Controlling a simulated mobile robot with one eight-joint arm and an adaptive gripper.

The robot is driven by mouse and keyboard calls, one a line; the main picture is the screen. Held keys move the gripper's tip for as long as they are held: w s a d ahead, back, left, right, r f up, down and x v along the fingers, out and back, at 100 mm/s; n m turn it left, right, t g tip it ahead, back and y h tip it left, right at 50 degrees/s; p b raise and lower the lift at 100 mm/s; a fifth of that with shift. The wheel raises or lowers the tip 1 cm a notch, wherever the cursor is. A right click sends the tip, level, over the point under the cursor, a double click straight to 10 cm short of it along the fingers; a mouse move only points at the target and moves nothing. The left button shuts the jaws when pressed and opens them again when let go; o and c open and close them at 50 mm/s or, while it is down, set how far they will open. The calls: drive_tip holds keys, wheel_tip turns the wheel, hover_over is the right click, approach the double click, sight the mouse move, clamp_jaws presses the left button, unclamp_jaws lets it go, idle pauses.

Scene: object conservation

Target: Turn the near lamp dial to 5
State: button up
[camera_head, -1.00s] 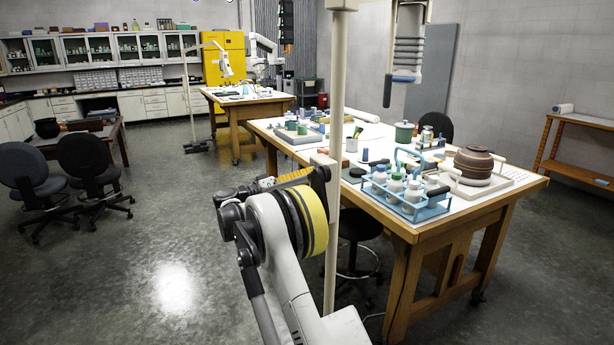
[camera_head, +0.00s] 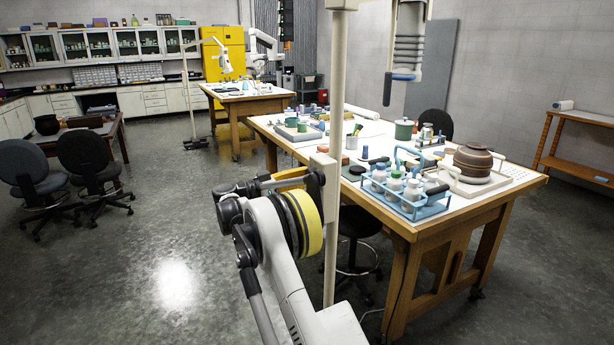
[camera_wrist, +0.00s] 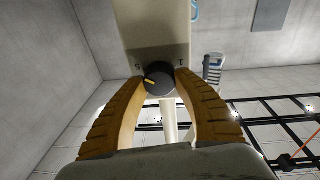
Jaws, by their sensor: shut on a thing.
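The near lamp dial (camera_wrist: 163,88) is a round dark knob with a yellow pointer, on the cream lamp housing (camera_wrist: 152,25) in the wrist view. A mark like a 5 shows above left of the knob and a 1 above right. The pointer aims to the left in that view, a little below the 5 mark. My gripper (camera_wrist: 160,74) has its two ridged yellow-brown fingers closed on opposite sides of the knob. In the head view my gripper (camera_head: 303,178) meets the lamp post (camera_head: 331,230); the dial's face is hidden there.
A wooden worktable (camera_head: 425,228) stands right of the post, carrying a blue bottle rack (camera_head: 409,208) and a brown pot (camera_head: 472,160). Two dark chairs (camera_head: 84,160) stand at the left. The floor at left centre is clear.

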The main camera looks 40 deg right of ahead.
drive_tip(key=shift+r, duration=0.1)
idle(0.3)
drive_tip(key=o, duration=1.2)
drive_tip(key=shift+d, duration=0.15)
drive_tip(key=shift+a, duration=0.2)
drive_tip(key=v, duration=1.1)
drive_tip(key=shift+w+a, duration=0.2)
drive_tip(key=shift+a, duration=0.1)
